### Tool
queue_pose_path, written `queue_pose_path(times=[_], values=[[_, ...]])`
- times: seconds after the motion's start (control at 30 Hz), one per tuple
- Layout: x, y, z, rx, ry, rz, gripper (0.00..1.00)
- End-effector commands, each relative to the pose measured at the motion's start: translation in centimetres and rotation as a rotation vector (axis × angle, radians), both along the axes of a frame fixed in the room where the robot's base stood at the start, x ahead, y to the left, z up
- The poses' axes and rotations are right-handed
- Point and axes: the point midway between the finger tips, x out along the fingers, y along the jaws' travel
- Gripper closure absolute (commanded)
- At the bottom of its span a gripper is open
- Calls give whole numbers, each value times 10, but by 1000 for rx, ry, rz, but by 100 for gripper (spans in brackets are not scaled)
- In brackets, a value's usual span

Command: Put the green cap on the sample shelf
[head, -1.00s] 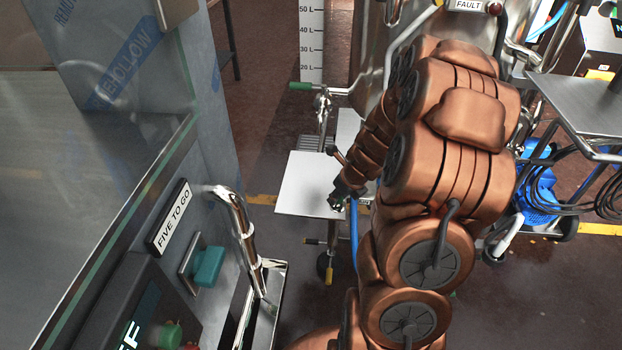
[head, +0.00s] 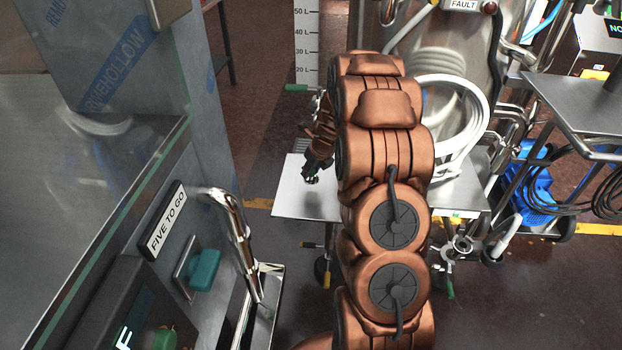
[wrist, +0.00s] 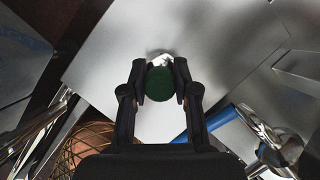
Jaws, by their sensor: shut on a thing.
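The green cap (wrist: 159,84) is dark and round in the wrist view, between the two black fingers of my gripper (wrist: 160,78). My gripper is shut on it. In the head view my gripper (head: 311,177) is small and hangs over a pale flat plate (head: 294,203), which looks like the sample shelf. The plate also fills much of the wrist view (wrist: 220,40) behind the cap. I cannot tell how far the cap is above the plate. My own arm hides part of the plate's right side.
A steel tank (head: 455,50) with a coiled white hose (head: 476,104) stands behind my arm. A green-handled valve (head: 298,88) is near the plate's back edge. A steel cabinet (head: 95,160) with a bent pipe (head: 240,240) is at left. A cart (head: 580,110) stands right.

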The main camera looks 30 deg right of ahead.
Motion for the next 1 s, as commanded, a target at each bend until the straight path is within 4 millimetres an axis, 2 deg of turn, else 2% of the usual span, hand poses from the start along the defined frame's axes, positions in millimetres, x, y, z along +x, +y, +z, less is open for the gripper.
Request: queue_pose_path(times=[0.13,0.33,0.7,0.73,0.93,1.0], values=[[1,0,-10,1,0,0,100],[-1,1,-36,3,3,0,100],[0,0,-37,1,1,-1,100],[0,0,-38,1,1,-1,69],[0,0,-37,0,1,0,48],[0,0,-37,0,1,0,46]])
